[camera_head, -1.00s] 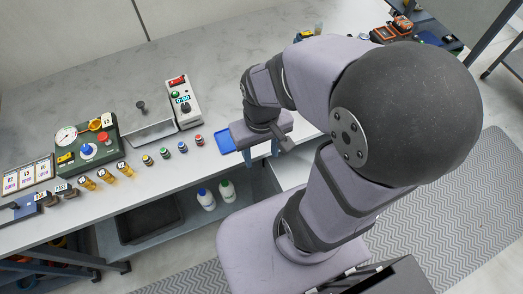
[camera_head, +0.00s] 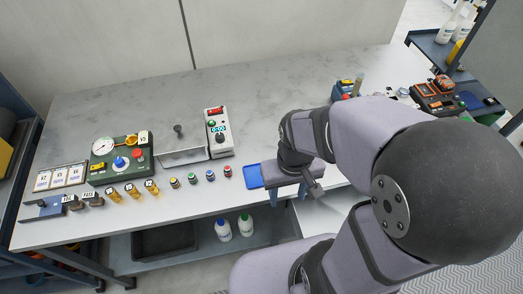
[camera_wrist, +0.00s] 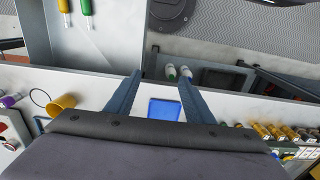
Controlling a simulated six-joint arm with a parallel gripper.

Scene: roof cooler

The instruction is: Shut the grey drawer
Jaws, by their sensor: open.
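The grey drawer (camera_wrist: 104,45) stands pulled out from the bench front in the wrist view, at upper left. Two screwdriver-like tools with yellow and green handles (camera_wrist: 87,10) lie in it. In the head view a pale part of the drawer (camera_head: 318,217) shows beside my arm; the rest is hidden. My gripper (camera_wrist: 160,80) is open and empty, with its two blue-grey fingers apart. In the head view my gripper (camera_head: 288,192) hangs at the bench's front edge, right of the blue tray and left of the drawer.
A blue tray (camera_head: 254,176) lies at the bench edge. Several small coloured-top pieces (camera_head: 192,178) stand left of it, near a control box (camera_head: 219,133). A lower shelf holds a dark bin (camera_head: 165,240) and two white bottles (camera_head: 223,231). The back of the bench is clear.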

